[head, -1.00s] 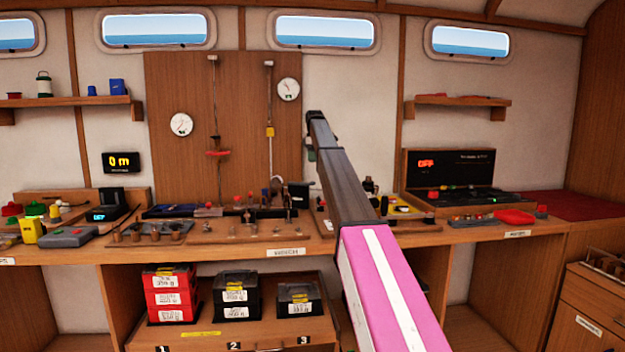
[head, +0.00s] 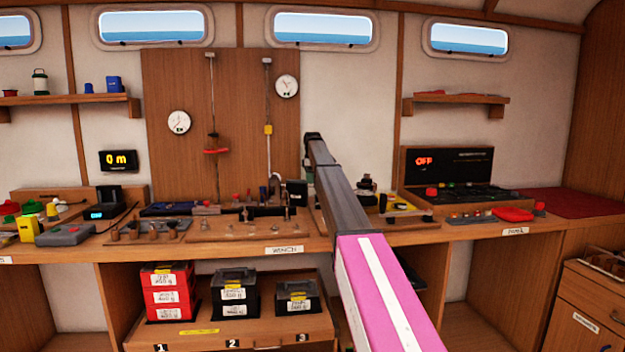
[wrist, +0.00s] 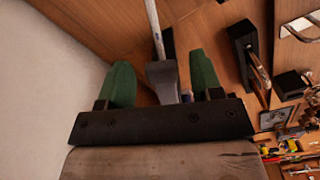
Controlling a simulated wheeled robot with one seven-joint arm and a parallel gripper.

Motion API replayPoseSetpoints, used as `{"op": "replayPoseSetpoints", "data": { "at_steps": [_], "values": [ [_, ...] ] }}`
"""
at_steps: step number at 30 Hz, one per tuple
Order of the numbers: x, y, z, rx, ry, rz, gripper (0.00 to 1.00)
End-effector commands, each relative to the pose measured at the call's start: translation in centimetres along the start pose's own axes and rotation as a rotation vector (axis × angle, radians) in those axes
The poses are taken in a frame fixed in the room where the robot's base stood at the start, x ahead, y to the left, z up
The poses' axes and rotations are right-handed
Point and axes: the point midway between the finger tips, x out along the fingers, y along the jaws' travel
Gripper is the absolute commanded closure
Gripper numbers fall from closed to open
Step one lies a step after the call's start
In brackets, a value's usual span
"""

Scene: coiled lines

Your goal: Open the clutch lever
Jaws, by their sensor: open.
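My gripper (wrist: 160,63) is open in the wrist view, with its two green fingers well apart. A pale rod (wrist: 153,22) with a grey block (wrist: 162,73) at its lower end shows between the fingers, apart from both. I cannot tell whether this is the clutch lever. In the head view my arm's dark end is in front of the right edge of the wooden wall board (head: 195,75), above the bench. The gripper is mostly hidden behind it. I cannot single out the clutch lever among the small winch parts (head: 250,213).
A black box (head: 297,192) and a curved metal pipe (head: 275,185) stand on the bench (head: 215,247) just left of my arm. A control console (head: 463,203) stands at right. Labelled cases (head: 236,293) sit below.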

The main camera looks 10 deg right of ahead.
Motion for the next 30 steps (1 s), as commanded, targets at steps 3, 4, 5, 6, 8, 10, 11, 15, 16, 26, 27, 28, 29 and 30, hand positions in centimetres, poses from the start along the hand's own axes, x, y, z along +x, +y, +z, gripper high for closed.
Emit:
{"op": "replayPoseSetpoints", "data": {
  "at_steps": [3, 4, 5, 6, 8, 10, 11, 15, 16, 26, 27, 28, 29, 30],
  "values": [
    [0.0, 0.0, 0.0, 0.000, 0.000, 0.000, 0.40],
    [0.0, 0.0, 0.0, 0.000, 0.000, 0.000, 0.40],
    [0.0, 0.0, 0.0, 0.000, 0.000, 0.000, 0.40],
    [0.0, 0.0, 0.0, 0.000, 0.000, 0.000, 0.44],
    [0.0, 0.0, 0.0, 0.000, 0.000, 0.000, 0.63],
    [0.0, 0.0, 0.0, 0.000, 0.000, 0.000, 0.86],
    [0.0, 0.0, 0.0, 0.000, 0.000, 0.000, 0.96],
    [0.0, 0.0, 0.0, 0.000, 0.000, 0.000, 1.00],
    [0.0, 0.0, 0.0, 0.000, 0.000, 0.000, 1.00],
    [-1.0, 0.1, -0.3, 0.000, 0.002, 0.000, 1.00],
    [-1.3, 0.1, -0.3, 0.000, 0.002, 0.001, 1.00],
    [-1.5, 0.1, -0.4, 0.000, 0.003, 0.001, 1.00],
    [-1.7, 0.1, -0.5, 0.000, 0.003, 0.001, 1.00],
    [-2.0, 0.1, -0.6, -0.001, 0.003, 0.001, 1.00]
  ]
}}
